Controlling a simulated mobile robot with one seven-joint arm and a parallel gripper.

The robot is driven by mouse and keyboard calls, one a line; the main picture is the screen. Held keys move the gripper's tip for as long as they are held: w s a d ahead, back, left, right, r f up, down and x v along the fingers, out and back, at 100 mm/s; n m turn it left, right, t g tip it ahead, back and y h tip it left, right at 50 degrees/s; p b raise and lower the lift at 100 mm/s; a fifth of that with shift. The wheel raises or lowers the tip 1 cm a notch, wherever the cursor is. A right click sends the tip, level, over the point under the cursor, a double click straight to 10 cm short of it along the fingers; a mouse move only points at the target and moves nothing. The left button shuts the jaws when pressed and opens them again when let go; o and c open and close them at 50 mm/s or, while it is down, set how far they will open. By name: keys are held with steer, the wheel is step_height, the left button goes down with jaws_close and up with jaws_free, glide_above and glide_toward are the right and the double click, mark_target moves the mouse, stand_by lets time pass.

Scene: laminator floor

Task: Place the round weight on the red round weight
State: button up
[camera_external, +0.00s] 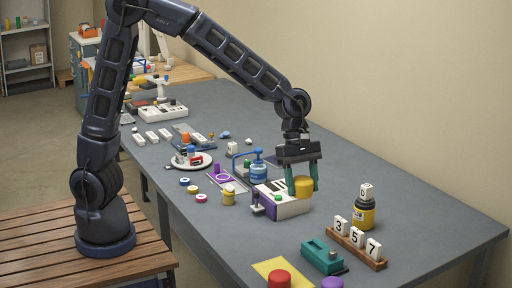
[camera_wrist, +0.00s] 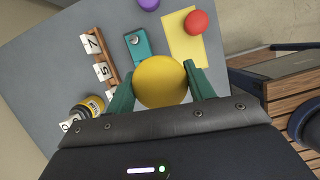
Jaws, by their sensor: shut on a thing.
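My gripper (camera_external: 303,180) is shut on a yellow round weight (camera_external: 303,186), held in the air above the table beside a white and purple box. In the wrist view the yellow weight (camera_wrist: 160,82) sits between the two green fingers of my gripper (camera_wrist: 161,86). The red round weight (camera_external: 279,279) stands on a yellow sheet (camera_external: 266,267) at the table's near end, lower in the picture than my gripper. It also shows in the wrist view (camera_wrist: 197,22), at the upper right, apart from the held weight.
A teal device (camera_external: 322,256) and a wooden rack (camera_external: 358,248) with number blocks stand right of the yellow sheet. A purple round thing (camera_external: 332,283) is near the red weight. A yellow bottle (camera_external: 364,215) stands behind the rack. The white and purple box (camera_external: 285,204) is close by my gripper.

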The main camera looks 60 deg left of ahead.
steer(key=s+d+r+m+g+y, duration=0.1)
steer(key=s+d+r+m+g, duration=0.15)
steer(key=s+d+m, duration=0.6)
glide_toward(278, 277)
steer(key=shift+n, duration=0.35)
steer(key=x, duration=0.6)
steer(key=o, duration=1.2)
steer(key=shift+f, duration=0.15)
